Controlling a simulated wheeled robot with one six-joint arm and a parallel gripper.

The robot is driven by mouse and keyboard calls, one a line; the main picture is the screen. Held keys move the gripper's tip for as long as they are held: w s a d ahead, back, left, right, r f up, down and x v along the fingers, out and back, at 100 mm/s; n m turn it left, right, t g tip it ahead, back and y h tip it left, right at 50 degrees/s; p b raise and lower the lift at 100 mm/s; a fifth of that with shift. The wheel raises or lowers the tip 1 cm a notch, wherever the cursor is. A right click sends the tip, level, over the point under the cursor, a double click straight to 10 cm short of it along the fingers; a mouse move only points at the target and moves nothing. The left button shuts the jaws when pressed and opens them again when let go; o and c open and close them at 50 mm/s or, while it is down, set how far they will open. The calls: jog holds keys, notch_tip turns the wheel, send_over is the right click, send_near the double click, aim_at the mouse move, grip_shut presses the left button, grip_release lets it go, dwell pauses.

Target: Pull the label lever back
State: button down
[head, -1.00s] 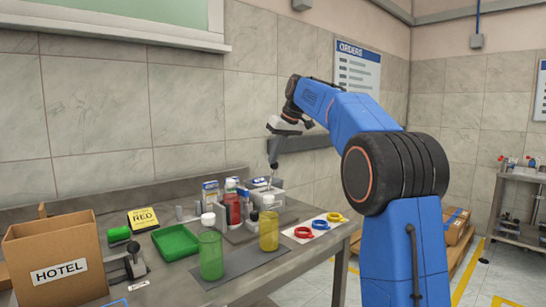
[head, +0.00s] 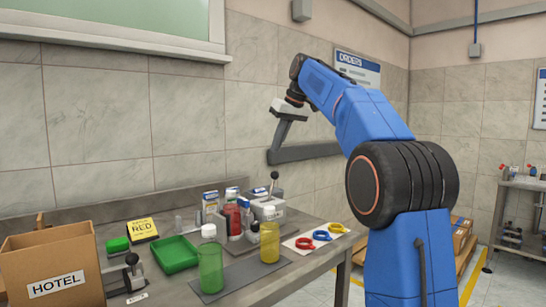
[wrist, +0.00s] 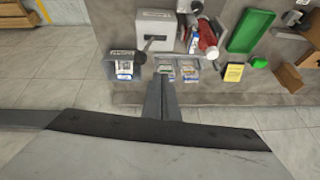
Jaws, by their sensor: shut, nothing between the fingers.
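A lever with a black ball knob (head: 274,175) stands on a grey machine (head: 268,208) at the back of the table, its shaft nearly upright. I take it for the label lever. In the wrist view a pale box (wrist: 155,25) carries a dark lever (wrist: 151,41). My gripper (head: 271,158) is shut and empty, above the knob and apart from it. In the wrist view its closed fingers (wrist: 162,82) point toward small labelled packs. A second black-knobbed device (head: 132,262) stands at the left beside the cardboard box.
A green bottle (head: 210,266) and a yellow bottle (head: 269,243) stand on a dark mat at the front. A red bottle (head: 232,219) stands beside the machine. A green tray (head: 175,252), a yellow RED sign (head: 143,229) and a HOTEL box (head: 50,265) are left. Coloured rings (head: 321,235) lie right.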

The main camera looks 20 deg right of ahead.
jog(key=shift+v, duration=1.5)
jog(key=shift+f, duration=0.1)
jog(key=s+a+f+m+h, duration=0.1)
jog(key=s+a+f, duration=0.2)
jog(key=s+f, duration=0.65)
jog(key=s+a+f+m, duration=0.15)
jog(key=s+f, duration=0.45)
jog(key=s, duration=0.7)
jog(key=s+f, duration=1.1)
jog(key=f, duration=0.2)
jog(key=s+a+f+h, duration=0.1)
jog(key=s+f, duration=1)
jog(key=f, duration=0.3)
jog(key=shift+a+h, duration=0.2)
jog(key=shift+h, duration=0.1)
